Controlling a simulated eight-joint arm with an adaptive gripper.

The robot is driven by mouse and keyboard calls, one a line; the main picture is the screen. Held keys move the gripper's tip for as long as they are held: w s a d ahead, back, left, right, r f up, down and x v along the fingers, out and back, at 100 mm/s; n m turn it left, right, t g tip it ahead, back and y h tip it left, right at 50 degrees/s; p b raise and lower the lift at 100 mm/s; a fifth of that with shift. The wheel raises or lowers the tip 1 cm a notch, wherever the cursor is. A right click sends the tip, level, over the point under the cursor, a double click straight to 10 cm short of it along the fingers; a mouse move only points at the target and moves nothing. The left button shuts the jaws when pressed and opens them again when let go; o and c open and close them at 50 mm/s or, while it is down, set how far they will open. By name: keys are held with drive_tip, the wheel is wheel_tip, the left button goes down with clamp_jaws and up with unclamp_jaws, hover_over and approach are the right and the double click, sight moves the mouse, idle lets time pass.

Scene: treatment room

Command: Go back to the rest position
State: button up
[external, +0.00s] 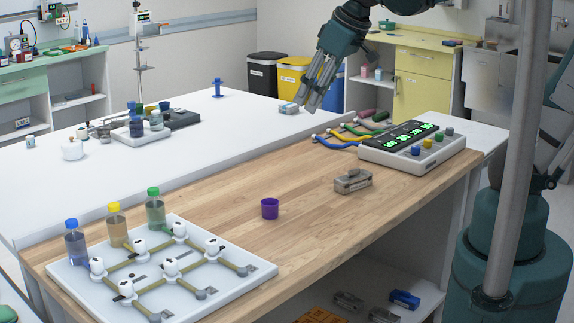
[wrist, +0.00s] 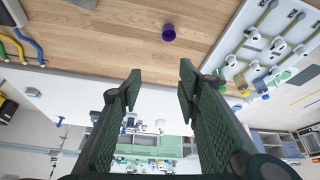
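My gripper (external: 308,104) hangs from the upper middle of the external view, above the white table (external: 240,130) behind the wooden bench. In the wrist view its two fingers (wrist: 159,82) are spread apart with nothing between them. A purple cup (external: 269,208) stands alone on the wooden bench (external: 225,235); it also shows near the top of the wrist view (wrist: 168,33).
A white tray (external: 225,285) with valves and three capped bottles is at the bench's front left. A metal box (external: 352,181) sits right of the cup. A control unit (external: 411,146) with coloured cables is at the back right. A grey pole (external: 516,150) stands at the right.

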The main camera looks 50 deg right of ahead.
drive_tip(key=s+d+f+m+t+h, duration=0.1)
drive_tip(key=s+d+f, duration=0.3)
drive_tip(key=s+d, duration=0.5)
drive_tip(key=shift+s+m+t, duration=0.25)
drive_tip(key=shift+m+t, duration=0.25)
drive_tip(key=shift+m, duration=0.2)
drive_tip(key=shift+d, duration=0.1)
wheel_tip(320, 180, down, 13)
drive_tip(key=b, duration=1.2)
drive_tip(key=shift+r+b, duration=0.2)
drive_tip(key=shift+b, duration=0.15)
drive_tip(key=shift+d+r, duration=0.1)
idle(1.3)
